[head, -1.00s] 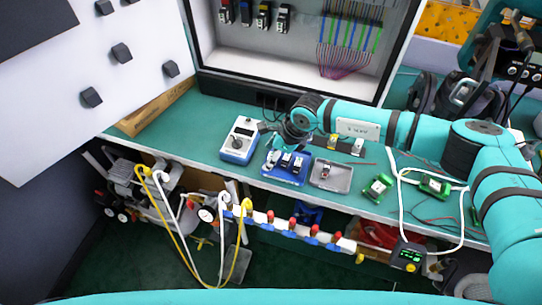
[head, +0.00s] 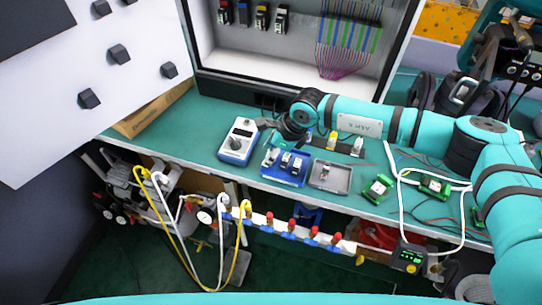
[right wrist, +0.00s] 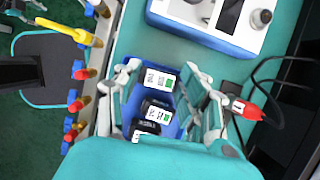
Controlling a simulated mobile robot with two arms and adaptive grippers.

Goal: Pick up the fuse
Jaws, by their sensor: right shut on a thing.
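The blue tray (head: 284,181) lies near the bench's front edge and holds several dark fuses with white labels. Two of them, including a fuse (head: 297,164), show clearly in the head view. My right gripper (head: 270,158) is low over the tray's left end. In the right wrist view its fingers (right wrist: 161,70) stand on both sides of the uppermost fuse (right wrist: 160,79), which has a white and green label. It is shut on that fuse; the exact contact is hard to see. The fuse is still within the tray's outline. My left gripper is not in view.
A blue and white meter (head: 239,141) stands left of the tray. A grey tray (head: 331,186) with a small part is close on the right. Green modules (head: 377,188) lie farther right. The open cabinet (head: 292,60) stands behind. Hoses and valves are below the bench edge.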

